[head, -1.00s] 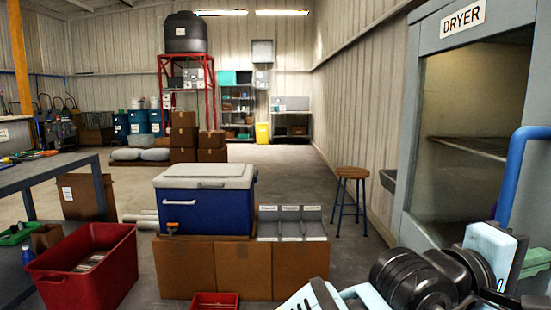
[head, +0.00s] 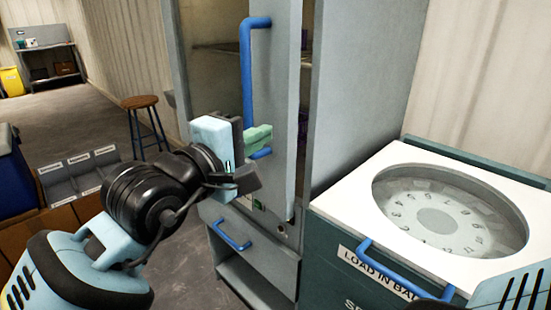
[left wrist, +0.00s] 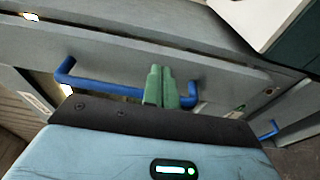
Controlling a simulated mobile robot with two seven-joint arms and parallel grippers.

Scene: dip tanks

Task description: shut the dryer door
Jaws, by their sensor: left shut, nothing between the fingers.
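The dryer (head: 178,75) is a tall grey cabinet in the middle of the head view. Its door (head: 284,95) has a window and a blue upright handle (head: 246,75). A narrow gap with shelves behind it shows along the door's right edge, so the door stands ajar. My left gripper (head: 258,137) is shut and empty, its green fingertips at the handle's lower end. In the left wrist view, the closed fingertips (left wrist: 160,86) overlap the blue handle (left wrist: 105,86); I cannot tell whether they touch it or the door. My right gripper is not in view.
A washer-like machine (head: 350,190) with a round clear lid and blue handle stands close on the right. A drawer (head: 262,252) is below the door. A stool (head: 140,102) and a labelled grey bin rack (head: 78,175) stand left.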

